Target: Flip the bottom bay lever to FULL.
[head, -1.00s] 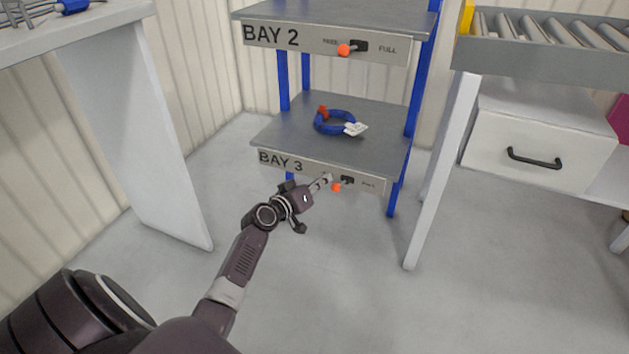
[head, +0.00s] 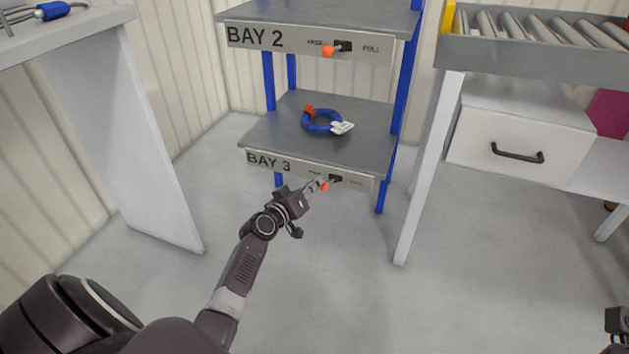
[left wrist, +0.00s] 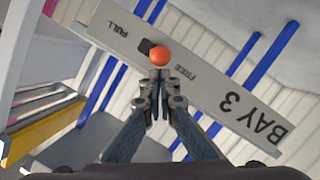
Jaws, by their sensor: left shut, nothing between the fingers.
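The bottom bay lever has an orange knob (head: 324,187) on a dark mount (head: 335,178), set in the BAY 3 panel (head: 268,163). The knob points to the left of the mount in the head view, away from the FULL label. In the left wrist view the panel appears turned over, with the knob (left wrist: 160,56) between the mount and the other label. My left gripper (head: 321,185) is shut and empty, its fingertips (left wrist: 158,76) right at the knob. I cannot tell whether they touch. Part of my right gripper (head: 618,322) shows at the lower right edge.
The BAY 3 shelf (head: 370,135) holds a blue cable coil (head: 318,122) with a white tag. BAY 2 (head: 300,38) above has a similar orange-knobbed lever. A white table (head: 160,160) stands left, a roller conveyor (head: 530,55) right. The floor in front is clear.

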